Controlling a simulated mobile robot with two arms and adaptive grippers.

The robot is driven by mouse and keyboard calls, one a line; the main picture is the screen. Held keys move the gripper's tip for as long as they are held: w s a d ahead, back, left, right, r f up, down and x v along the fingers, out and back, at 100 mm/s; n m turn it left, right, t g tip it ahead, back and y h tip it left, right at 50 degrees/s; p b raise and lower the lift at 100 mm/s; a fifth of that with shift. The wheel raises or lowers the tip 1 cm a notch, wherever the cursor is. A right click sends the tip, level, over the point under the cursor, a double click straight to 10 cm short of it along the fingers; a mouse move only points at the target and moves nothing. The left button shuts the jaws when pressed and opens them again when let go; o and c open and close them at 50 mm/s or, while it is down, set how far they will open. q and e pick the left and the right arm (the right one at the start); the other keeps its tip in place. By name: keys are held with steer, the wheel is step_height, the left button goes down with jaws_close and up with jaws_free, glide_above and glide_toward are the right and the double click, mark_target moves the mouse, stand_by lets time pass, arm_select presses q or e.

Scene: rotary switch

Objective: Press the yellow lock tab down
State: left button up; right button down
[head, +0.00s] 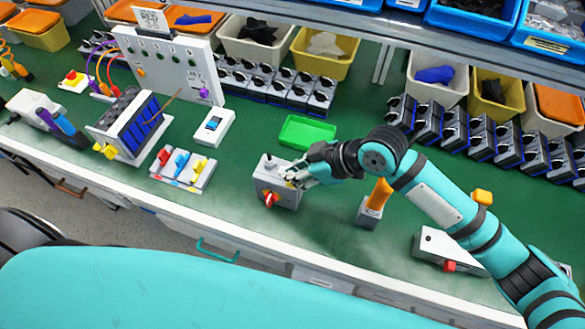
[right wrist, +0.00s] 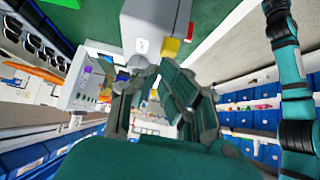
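The grey rotary switch box (head: 275,183) stands on the green bench top near its front edge, with a red knob (head: 270,199) on its front. The small yellow lock tab (head: 291,185) is at the box's right side, partly covered by my gripper; it shows as a yellow block (right wrist: 171,48) in the right wrist view. My right gripper (head: 291,176) is at the box's upper right, close to the tab; contact cannot be told. In the right wrist view its fingers (right wrist: 153,68) are partly apart with nothing between them. My left gripper is not in view.
A green tray (head: 307,131) lies behind the box. A block of coloured switches (head: 184,169) is to its left. A grey base with an orange handle (head: 375,200) stands to the right, under my arm. Bins line the back.

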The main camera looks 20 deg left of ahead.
step_height(320, 180, up, 4)
steer(key=shift+a+f+p, duration=0.1)
steer(key=shift+p, duration=1)
arm_select(q)
steer(key=b, duration=0.3)
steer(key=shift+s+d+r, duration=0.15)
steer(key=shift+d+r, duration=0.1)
arm_select(e)
steer(key=v, duration=0.9)
steer(key=shift+d, duration=0.3)
steer(key=shift+s, duration=0.1)
